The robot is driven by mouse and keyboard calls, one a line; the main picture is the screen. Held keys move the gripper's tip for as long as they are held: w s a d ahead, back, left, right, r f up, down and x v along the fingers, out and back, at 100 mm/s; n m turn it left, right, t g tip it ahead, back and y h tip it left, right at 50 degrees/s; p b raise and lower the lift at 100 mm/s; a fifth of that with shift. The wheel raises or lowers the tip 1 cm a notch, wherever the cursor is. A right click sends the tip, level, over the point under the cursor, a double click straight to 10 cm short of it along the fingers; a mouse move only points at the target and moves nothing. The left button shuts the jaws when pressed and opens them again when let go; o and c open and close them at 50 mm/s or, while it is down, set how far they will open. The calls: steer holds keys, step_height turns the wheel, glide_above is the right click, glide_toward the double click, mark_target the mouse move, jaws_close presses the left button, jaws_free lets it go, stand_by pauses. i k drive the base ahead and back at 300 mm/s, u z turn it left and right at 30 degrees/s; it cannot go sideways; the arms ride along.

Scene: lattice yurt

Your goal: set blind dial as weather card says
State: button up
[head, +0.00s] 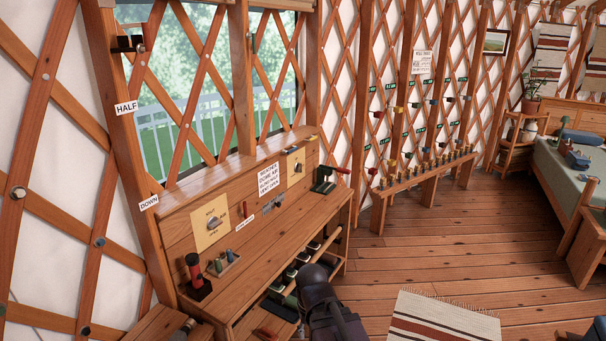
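A pale yellow panel with a grey dial knob (214,223) is on the bench's upright back board. A second pale panel (297,168) with a dark knob is farther right on that board. I cannot tell which is the blind dial, and their markings are too small to read. A white card with several lines of print (268,179) is between them; it may be the weather card, but its text is not legible. Labels HALF (126,108) and DOWN (149,203) are on the window post. A dark part of my arm shows at bottom centre; no gripper fingers show.
The wooden bench (285,224) carries a red-and-black device (197,274), a small tray (224,264) and a red-handled device (327,180). A peg rack (424,172) stands beyond. Open floor (440,255) and a striped rug (440,318) are at right.

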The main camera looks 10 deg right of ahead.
mark_target(298, 167)
steer(key=k, duration=0.65)
steer(key=z, duration=0.45)
steer(key=i, duration=2)
steer(key=u, duration=0.3)
